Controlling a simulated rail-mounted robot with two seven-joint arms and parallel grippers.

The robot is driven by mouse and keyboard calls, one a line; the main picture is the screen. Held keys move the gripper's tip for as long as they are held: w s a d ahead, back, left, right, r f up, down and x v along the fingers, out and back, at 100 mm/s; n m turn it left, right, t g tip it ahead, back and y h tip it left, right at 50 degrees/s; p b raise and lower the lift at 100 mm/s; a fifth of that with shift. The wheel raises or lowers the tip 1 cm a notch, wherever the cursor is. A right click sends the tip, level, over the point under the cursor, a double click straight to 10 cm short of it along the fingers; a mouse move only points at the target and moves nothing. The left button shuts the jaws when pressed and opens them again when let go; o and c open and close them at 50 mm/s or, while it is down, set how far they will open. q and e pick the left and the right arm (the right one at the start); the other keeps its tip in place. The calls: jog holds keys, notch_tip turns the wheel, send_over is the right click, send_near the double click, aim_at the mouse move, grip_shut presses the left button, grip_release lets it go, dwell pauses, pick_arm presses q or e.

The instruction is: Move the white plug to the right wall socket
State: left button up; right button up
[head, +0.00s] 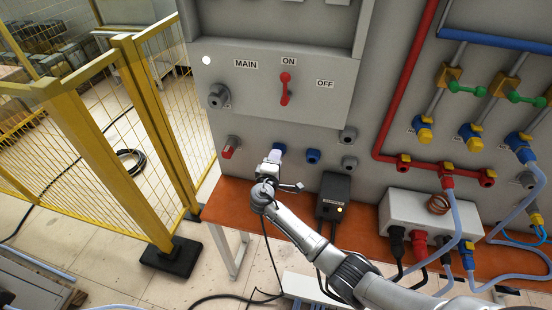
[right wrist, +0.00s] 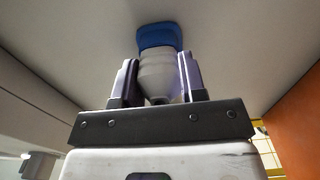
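The white plug (right wrist: 158,75) sits between the two fingers of my right gripper (right wrist: 157,85), which look closed on its sides. Its far end meets a blue socket (right wrist: 160,37) on the grey wall panel; I cannot tell how deep it sits. In the head view my right gripper (head: 271,162) is at the left blue wall socket (head: 279,148) and hides most of the plug. The right blue wall socket (head: 313,156) is just to the right, with nothing in it. My left gripper is not in view.
A black box (head: 334,196) stands on the orange bench (head: 232,197) right of my gripper. A red socket (head: 231,147) and grey sockets (head: 349,163) flank the blue ones. A red switch lever (head: 286,88) is above. A yellow mesh fence (head: 150,120) stands left.

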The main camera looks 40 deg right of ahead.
grip_shut()
jog(key=shift+a, duration=0.1)
jog(key=shift+s+r, duration=0.1)
jog(key=shift+r, duration=0.05)
jog(key=shift+s+a+p, duration=0.3)
jog(key=shift+s+a, duration=0.05)
jog(key=shift+a, duration=0.1)
jog(key=shift+s+a, duration=0.2)
jog(key=shift+a, duration=0.1)
jog(key=shift+p+v, duration=0.75)
jog(key=shift+v, duration=1.15)
